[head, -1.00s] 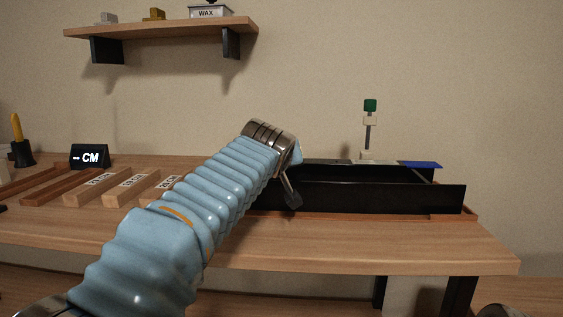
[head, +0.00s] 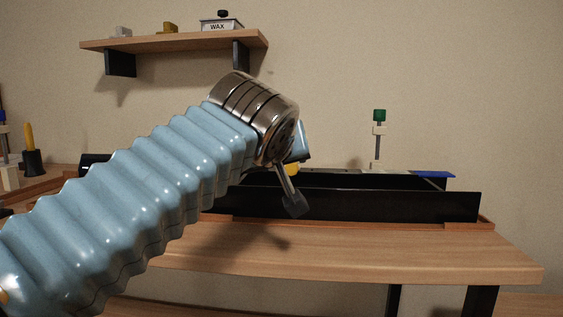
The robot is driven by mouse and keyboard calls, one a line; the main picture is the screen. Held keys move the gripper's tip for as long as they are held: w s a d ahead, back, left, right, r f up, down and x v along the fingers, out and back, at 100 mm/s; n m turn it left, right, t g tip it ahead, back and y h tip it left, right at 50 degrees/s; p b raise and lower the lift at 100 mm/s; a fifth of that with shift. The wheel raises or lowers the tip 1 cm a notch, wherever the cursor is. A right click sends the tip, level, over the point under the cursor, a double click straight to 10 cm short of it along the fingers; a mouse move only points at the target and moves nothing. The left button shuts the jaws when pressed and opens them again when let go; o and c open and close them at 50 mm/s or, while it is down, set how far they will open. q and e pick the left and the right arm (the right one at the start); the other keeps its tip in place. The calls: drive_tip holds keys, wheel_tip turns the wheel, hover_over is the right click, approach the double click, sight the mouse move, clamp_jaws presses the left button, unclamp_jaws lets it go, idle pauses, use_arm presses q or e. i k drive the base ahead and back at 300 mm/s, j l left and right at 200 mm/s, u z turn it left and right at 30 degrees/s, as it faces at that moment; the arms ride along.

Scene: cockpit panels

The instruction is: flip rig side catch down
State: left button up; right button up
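The rig is a long black trough (head: 400,206) on a wooden base at the back of the bench. A green-topped post (head: 379,130) with a pale block stands upright behind its right half, and a blue piece (head: 437,174) lies at its right end. I cannot tell which part is the side catch. My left gripper (head: 294,205) is in front of the rig's left part, with one dark finger pointing down. The other finger is hidden or indistinct, so its opening cannot be told. A small yellow part (head: 292,169) shows just behind it. My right gripper is out of view.
A wall shelf (head: 175,42) with a WAX tin (head: 221,25) hangs at upper left. A yellow-handled tool (head: 30,140) stands in a dark holder at far left. My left arm hides much of the bench's left side. The bench front (head: 370,250) at right is clear.

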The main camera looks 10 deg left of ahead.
sight(379, 115)
drive_tip(key=k, duration=1)
